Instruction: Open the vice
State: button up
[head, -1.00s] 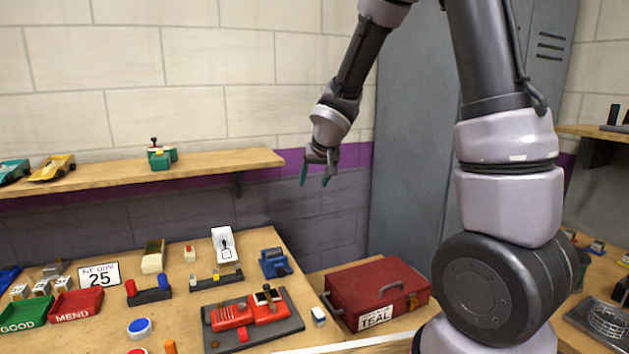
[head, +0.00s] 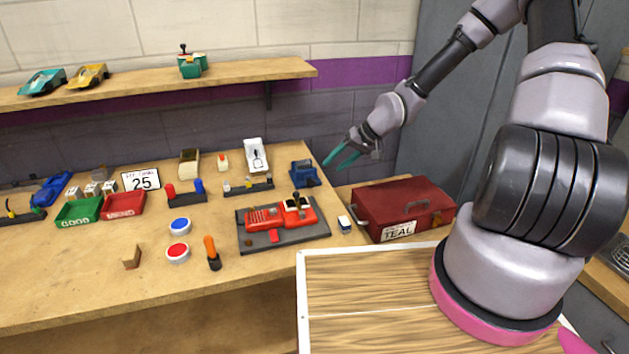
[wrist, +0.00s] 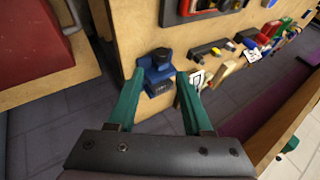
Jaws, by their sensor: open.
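The blue vice (head: 304,173) stands at the back right corner of the wooden bench (head: 90,290). In the wrist view the vice (wrist: 157,72) shows between the tips of my two teal fingers, with a dark piece on its top. My gripper (head: 332,165) is open and empty, just right of the vice in the head view, its fingers pointing left and slightly down. I see no contact between the fingers and the vice. How far apart the vice's jaws stand is too small to tell.
A red toolbox (head: 400,208) labelled TEAL sits right of the bench. A shelf (head: 160,84) runs along the wall above.

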aim_at(310, 183)
jog(key=x, duration=1)
jog(key=shift+w+a+f, duration=0.15)
jog(key=shift+w+a, duration=0.15)
jog(key=shift+a, duration=0.05)
jog(key=shift+c, duration=0.3)
grip_shut()
